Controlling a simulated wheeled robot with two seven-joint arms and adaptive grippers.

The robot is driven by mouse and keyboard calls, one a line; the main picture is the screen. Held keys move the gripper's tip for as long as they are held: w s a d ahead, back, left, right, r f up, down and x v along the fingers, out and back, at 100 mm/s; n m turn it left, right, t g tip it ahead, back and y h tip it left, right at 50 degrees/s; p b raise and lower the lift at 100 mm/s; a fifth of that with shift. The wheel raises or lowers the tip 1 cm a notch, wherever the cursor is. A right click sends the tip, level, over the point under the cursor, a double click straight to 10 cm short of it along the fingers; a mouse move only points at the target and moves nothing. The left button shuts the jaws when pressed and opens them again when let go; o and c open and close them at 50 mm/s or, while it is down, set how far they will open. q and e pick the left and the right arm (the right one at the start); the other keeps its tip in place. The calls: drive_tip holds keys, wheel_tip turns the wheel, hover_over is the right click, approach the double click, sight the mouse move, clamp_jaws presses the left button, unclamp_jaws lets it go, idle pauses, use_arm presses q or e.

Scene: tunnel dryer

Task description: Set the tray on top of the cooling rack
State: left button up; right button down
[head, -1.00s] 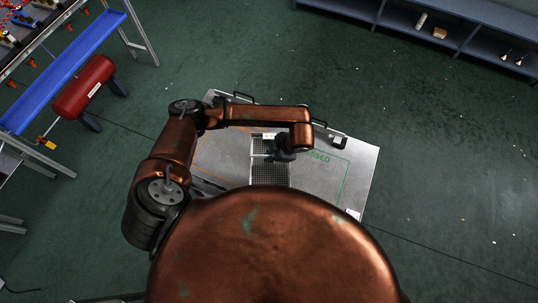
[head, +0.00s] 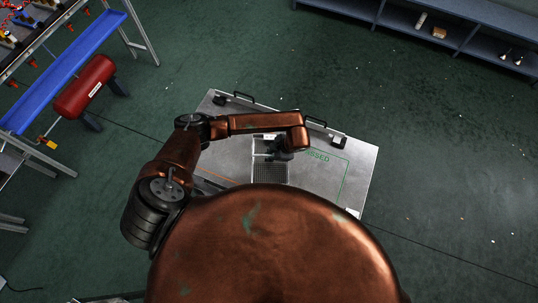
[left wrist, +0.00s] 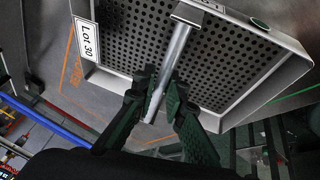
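The tray (head: 271,174) is a pale metal tray with a perforated floor, over the middle of the metal table in the head view. In the left wrist view the tray (left wrist: 282,81) fills the upper middle, with a white "Lot 30" label (left wrist: 88,41) on its side. My left gripper (left wrist: 162,92) has its fingers closed around the tray's round metal handle bar (left wrist: 178,50). In the head view my left gripper (head: 281,154) is dark, at the tray's upper right. Whether the tray touches what is below is unclear. I cannot make out the cooling rack. My right gripper is out of view.
The metal table (head: 358,165) has black handles along its far edge and a green outline with partly hidden lettering at right. A blue-edged conveyor frame (head: 62,75) and a red tank (head: 85,88) stand left. A shelf (head: 400,20) is at the upper right. Floor between is clear.

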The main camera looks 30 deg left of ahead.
use_arm(q)
drive_tip(key=o, duration=0.3)
drive_tip(key=b+v, duration=0.1)
drive_tip(key=v, duration=1.1)
drive_tip(key=shift+b, duration=0.3)
